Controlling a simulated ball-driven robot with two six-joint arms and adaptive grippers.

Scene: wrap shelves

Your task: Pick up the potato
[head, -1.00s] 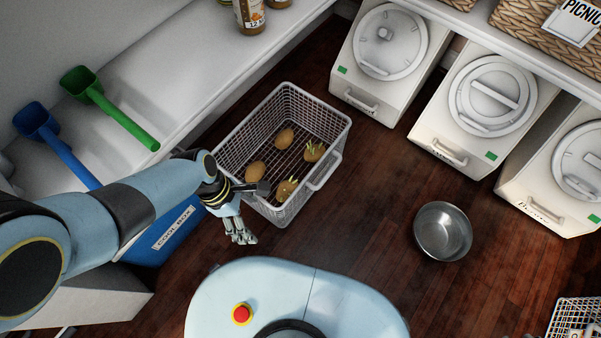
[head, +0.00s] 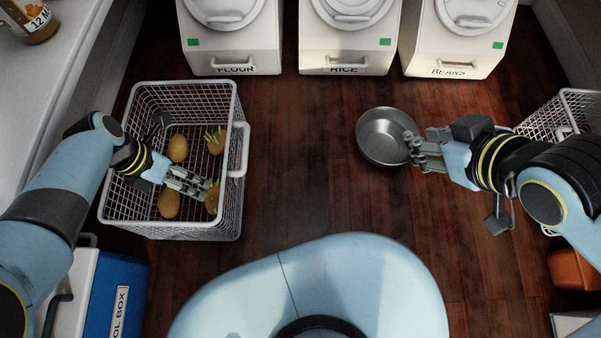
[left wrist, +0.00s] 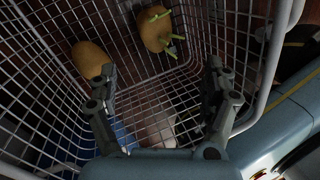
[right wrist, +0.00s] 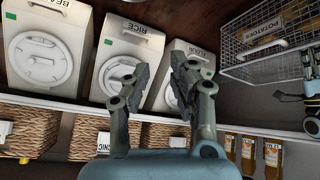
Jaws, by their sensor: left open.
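The wire basket (head: 235,205) at the left holds several potatoes. Two are plain: one at the back (head: 178,148) and one at the front (head: 168,204). Two have green sprouts: one at the back right (head: 215,142) and one at the front right (head: 212,198), partly hidden by my left fingers. My left gripper (head: 195,182) reaches over the basket, open and empty. In the left wrist view a plain potato (left wrist: 90,60) and a sprouted potato (left wrist: 155,28) lie beyond the open left fingers (left wrist: 160,78). My right gripper (head: 414,150) is at the metal bowl's right rim, fingers slightly apart and empty.
The metal bowl (head: 384,136) stands on the wooden floor. Flour (head: 232,40), rice (head: 345,40) and beans (head: 455,45) bins line the back. A blue box (head: 115,295) is at the lower left, another wire basket (head: 560,115) at the right. Floor between basket and bowl is clear.

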